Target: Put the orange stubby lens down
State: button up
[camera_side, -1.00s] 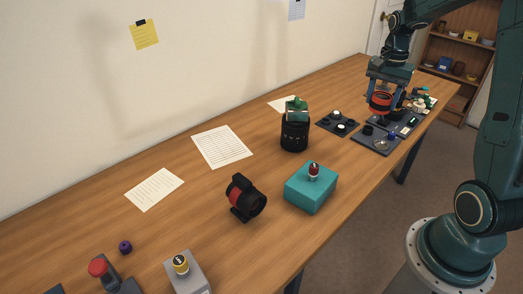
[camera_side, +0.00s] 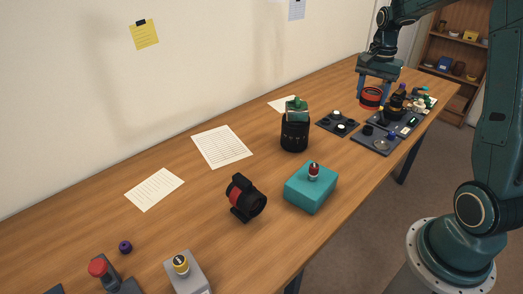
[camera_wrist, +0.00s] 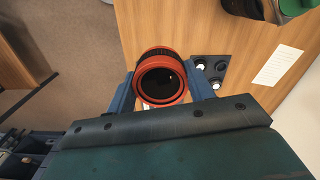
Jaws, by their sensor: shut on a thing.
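The orange stubby lens (camera_side: 371,97) is a short black barrel with orange rings, at the far part of the table in the side view. In the wrist view the lens (camera_wrist: 161,80) sits between my two blue fingers, its dark round opening facing the camera. My gripper (camera_side: 375,92) is shut on it, pointing down. The lens is low, close to the tabletop; I cannot tell whether it touches the wood. My gripper also shows in the wrist view (camera_wrist: 160,88).
Dark trays with small parts (camera_side: 376,140) lie just in front and to the right, with a dark upright piece (camera_side: 397,100) among them. A dark mat (camera_side: 338,123) and a black lens (camera_side: 294,133) with a green-topped piece stand nearer. A teal box (camera_side: 311,187) is closer still.

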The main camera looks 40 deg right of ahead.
jog(key=w+a, duration=1.1)
jog(key=w, duration=0.4)
jog(key=w+a, duration=0.4)
jog(key=a, duration=0.4)
jog(key=w+a, duration=0.4)
jog(key=a, duration=0.4)
jog(key=shift+n, duration=0.4)
jog(key=shift+w+f, duration=0.1)
jog(key=shift+f, duration=9.85)
jog(key=shift+f, duration=0.15)
jog(key=o, duration=1)
jog(key=shift+o, duration=0.2)
